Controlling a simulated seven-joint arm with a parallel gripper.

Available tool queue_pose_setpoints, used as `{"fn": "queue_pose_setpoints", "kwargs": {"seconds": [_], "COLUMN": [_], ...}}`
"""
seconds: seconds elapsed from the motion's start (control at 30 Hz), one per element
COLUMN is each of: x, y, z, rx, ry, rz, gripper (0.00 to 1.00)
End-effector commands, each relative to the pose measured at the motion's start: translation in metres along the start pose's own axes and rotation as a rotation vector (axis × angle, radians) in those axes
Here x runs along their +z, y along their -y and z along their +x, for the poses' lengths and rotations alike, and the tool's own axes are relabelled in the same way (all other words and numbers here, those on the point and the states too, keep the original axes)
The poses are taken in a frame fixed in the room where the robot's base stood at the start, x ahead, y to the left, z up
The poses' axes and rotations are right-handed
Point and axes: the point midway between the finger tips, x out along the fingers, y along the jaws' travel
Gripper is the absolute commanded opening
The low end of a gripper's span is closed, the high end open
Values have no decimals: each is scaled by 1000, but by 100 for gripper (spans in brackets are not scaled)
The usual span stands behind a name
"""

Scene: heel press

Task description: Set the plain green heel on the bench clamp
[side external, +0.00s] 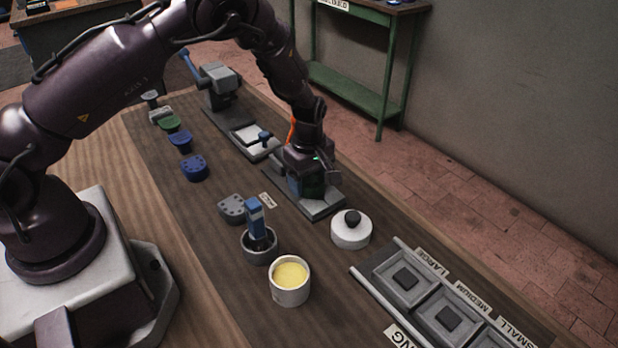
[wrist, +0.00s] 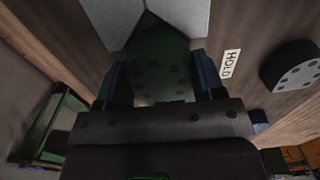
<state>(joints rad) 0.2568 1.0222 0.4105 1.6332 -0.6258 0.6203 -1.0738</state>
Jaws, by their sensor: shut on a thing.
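My gripper (side external: 308,184) is shut on a dark green heel (side external: 314,187), low over a grey base plate (side external: 325,208) on the bench. In the wrist view the green heel (wrist: 160,66) lies between the two blue-grey fingers of my gripper (wrist: 161,76), and several small dots show on its face. Light grey angled blocks (wrist: 105,18) stand just beyond the heel; I cannot tell if it touches them. The heel's underside is hidden. Another green heel (side external: 170,124) lies in the row at the left.
Blue heels (side external: 194,168) lie in that row. A grey heel (side external: 232,208) is beside the HOLD label (side external: 267,200). A blue-handled press (side external: 220,88) stands behind.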

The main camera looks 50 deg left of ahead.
Motion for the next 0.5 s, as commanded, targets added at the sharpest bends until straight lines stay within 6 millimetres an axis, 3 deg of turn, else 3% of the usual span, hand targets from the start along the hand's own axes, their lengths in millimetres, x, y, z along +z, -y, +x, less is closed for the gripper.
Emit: {"fn": "queue_pose_setpoints", "kwargs": {"seconds": [0.5], "x": [0], "y": [0], "z": [7], "rx": [-1], "ry": [0], "rz": [0], "gripper": [29]}}
